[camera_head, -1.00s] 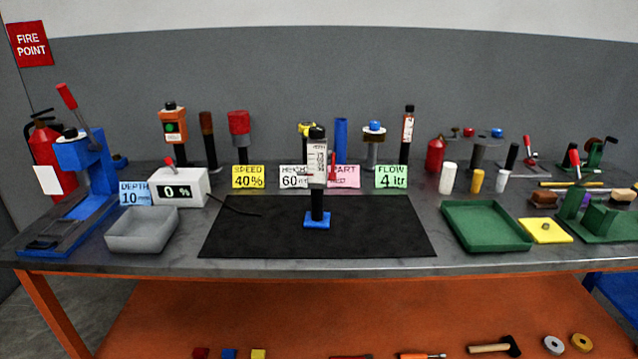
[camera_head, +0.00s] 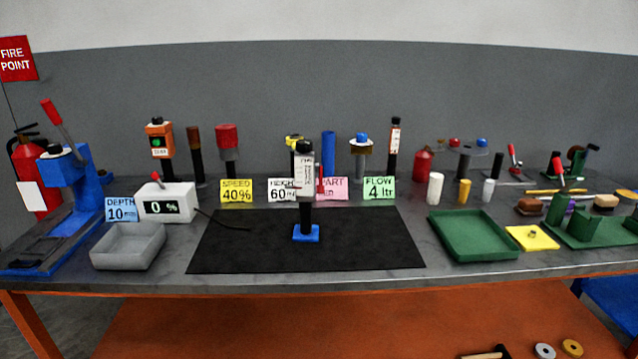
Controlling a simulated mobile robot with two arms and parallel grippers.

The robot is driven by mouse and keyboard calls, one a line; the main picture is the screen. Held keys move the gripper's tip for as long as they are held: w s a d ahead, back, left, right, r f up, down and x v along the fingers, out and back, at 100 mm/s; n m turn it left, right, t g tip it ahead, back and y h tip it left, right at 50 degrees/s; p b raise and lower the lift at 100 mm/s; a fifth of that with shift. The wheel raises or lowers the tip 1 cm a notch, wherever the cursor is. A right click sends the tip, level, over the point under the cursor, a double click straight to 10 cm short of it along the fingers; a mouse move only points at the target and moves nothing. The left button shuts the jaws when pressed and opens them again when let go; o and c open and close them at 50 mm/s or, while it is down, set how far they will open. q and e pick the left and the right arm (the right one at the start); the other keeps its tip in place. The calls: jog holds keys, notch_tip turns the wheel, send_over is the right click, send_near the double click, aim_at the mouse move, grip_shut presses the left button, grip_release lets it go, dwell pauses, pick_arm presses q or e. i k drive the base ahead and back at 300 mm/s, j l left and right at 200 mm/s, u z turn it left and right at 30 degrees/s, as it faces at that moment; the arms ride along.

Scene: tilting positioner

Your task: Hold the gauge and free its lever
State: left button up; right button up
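The gauge (camera_head: 305,190) stands upright on the black mat (camera_head: 370,250) in the middle of the bench. It has a blue square base (camera_head: 306,233), a black column, a white scale plate and a dark knob on top. A lever on it cannot be made out clearly at this size. The white height card (camera_head: 283,190) and the pink card (camera_head: 333,189) stand behind it, each partly hidden. Neither of my grippers shows in the head view.
A grey tray (camera_head: 128,247) and a blue lever press (camera_head: 68,205) stand at the left. A green tray (camera_head: 473,238) and a yellow plate (camera_head: 532,238) lie at the right. Several posts and cards line the back. The mat around the gauge is clear.

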aim_at(320, 187)
jog(key=i+j+z, duration=0.4)
jog(key=i+j, duration=0.45)
jog(key=i, duration=0.1)
